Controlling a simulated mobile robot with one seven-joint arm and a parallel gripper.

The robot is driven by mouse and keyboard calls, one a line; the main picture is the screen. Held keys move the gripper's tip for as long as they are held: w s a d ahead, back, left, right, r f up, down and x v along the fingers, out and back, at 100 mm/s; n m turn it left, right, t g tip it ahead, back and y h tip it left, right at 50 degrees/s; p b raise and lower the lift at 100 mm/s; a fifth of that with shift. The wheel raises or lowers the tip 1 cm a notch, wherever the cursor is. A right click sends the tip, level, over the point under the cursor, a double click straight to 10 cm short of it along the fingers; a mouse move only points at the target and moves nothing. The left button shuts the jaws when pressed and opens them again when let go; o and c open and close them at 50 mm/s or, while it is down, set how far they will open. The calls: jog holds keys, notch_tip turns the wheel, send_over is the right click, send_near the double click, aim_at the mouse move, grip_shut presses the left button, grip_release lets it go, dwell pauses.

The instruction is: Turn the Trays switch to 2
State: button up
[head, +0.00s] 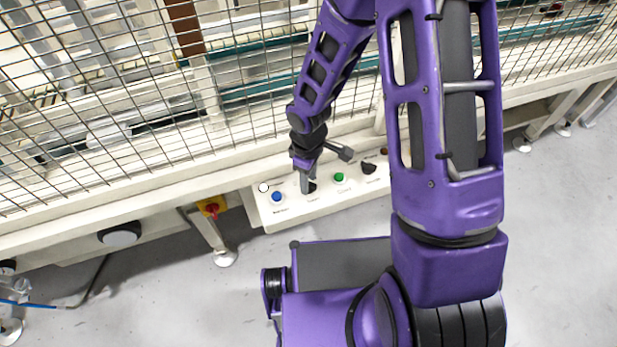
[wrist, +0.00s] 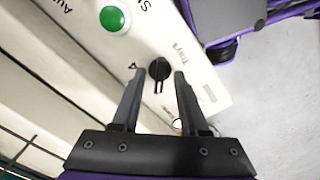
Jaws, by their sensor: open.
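The Trays switch (wrist: 159,69) is a round black knob with a slot line on the cream panel, under the printed word "Trays" in the wrist view. Its slot line runs down the picture, toward my gripper's base. My gripper (wrist: 158,75) is open, with one finger on each side of the knob. A gap shows on both sides, and I cannot tell how far above the panel the tips are. In the head view, my gripper (head: 307,184) points down at the panel beside the dark knob (head: 312,187), which it partly hides.
The control panel (head: 325,202) also carries a green button (head: 339,177), a blue button (head: 277,197), a white button (head: 263,187) and another black knob (head: 368,168). A red-and-yellow switch (head: 211,206) is to the left. Wire mesh (head: 110,120) stands behind.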

notch_tip(320, 180, up, 17)
jog(key=p, duration=0.5)
jog(key=shift+r, duration=0.2)
